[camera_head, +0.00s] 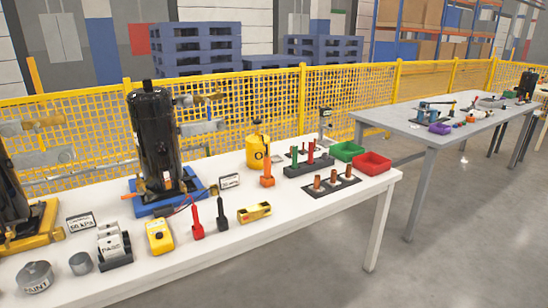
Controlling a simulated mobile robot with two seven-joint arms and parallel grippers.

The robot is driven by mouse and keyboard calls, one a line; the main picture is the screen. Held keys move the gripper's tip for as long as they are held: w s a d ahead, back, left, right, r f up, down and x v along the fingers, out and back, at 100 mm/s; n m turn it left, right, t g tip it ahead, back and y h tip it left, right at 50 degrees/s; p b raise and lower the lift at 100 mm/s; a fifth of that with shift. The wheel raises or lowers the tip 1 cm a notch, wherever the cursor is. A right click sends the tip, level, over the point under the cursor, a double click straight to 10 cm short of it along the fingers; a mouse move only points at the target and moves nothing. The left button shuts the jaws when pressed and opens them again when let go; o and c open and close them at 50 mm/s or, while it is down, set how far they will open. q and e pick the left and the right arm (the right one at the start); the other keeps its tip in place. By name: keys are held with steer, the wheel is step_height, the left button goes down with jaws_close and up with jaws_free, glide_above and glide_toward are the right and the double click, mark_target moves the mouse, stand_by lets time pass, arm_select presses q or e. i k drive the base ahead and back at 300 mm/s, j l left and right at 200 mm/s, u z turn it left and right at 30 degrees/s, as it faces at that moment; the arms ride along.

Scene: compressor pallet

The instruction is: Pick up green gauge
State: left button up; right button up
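A slim upright green piece (294,156), the likely green gauge, stands in a black holder (309,166) at the back right of the white table (262,226). A red piece (311,153) stands beside it in the same holder. The green piece is small here and its finer shape cannot be made out. No gripper and no arm of mine shows in the head view.
A green bin (347,151) and a red bin (372,163) sit to the right. Copper pieces on a dark plate (331,185) and an orange tool (267,173) stand in front. A tall black compressor (155,137) stands left. The table's front right is clear.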

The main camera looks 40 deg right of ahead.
mark_target(296, 148)
steer(key=l+u, duration=0.35)
steer(key=l, duration=0.4)
steer(key=l+u, duration=0.35)
steer(key=l, duration=1.2)
steer(key=k+l+u, duration=0.15)
steer(key=l, duration=1.4)
steer(key=u, duration=0.05)
